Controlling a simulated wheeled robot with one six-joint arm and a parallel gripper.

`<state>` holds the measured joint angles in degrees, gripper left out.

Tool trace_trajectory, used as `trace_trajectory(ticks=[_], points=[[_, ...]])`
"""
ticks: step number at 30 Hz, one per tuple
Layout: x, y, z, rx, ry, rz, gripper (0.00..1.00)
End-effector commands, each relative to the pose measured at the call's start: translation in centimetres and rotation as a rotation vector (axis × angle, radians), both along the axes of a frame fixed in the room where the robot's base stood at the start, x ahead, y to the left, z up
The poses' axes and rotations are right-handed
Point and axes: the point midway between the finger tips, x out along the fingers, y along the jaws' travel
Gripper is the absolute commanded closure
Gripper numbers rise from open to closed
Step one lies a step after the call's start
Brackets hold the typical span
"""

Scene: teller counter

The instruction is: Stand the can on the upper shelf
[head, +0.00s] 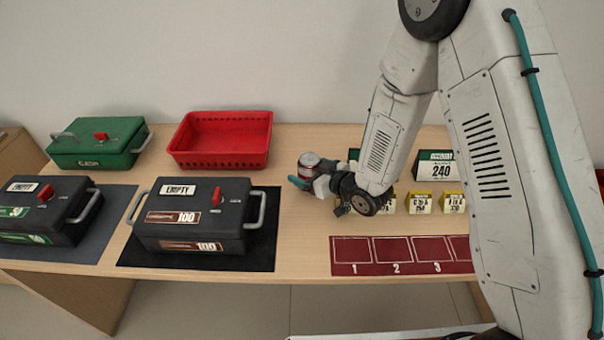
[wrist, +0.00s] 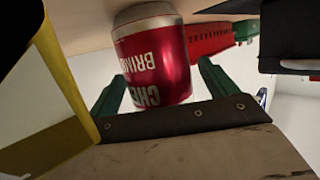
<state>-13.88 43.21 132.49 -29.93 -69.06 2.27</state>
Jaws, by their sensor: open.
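The can (head: 311,162) is red with silver ends and stands upright on the counter, partly hidden by my gripper in the head view. In the wrist view, which is upside down, the can (wrist: 155,58) shows its red side with white lettering. My gripper (head: 304,180) is low over the counter at the can. Its green fingers (wrist: 162,80) are apart, one on each side of the can, and I cannot tell whether they touch it. No upper shelf is seen in either view.
A red basket (head: 221,163) and a green cash box (head: 98,156) stand left of the can. Two dark boxes lie in front, one (head: 197,229) on a black mat. Yellow-topped blocks (head: 420,203) and a 240 sign (head: 436,168) stand close on the right. A numbered red strip (head: 395,268) lies in front.

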Motion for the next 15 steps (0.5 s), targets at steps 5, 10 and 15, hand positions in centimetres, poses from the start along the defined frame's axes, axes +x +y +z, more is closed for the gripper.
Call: trace_trajectory(ticks=[5,10,15], points=[[0.0,0.0,0.01,0.0,0.0,0.0,0.6],[0.02,-0.01,0.07,0.0,-0.001,0.0,0.8],[0.03,-0.04,0.14,0.001,-0.002,0.0,0.8]])
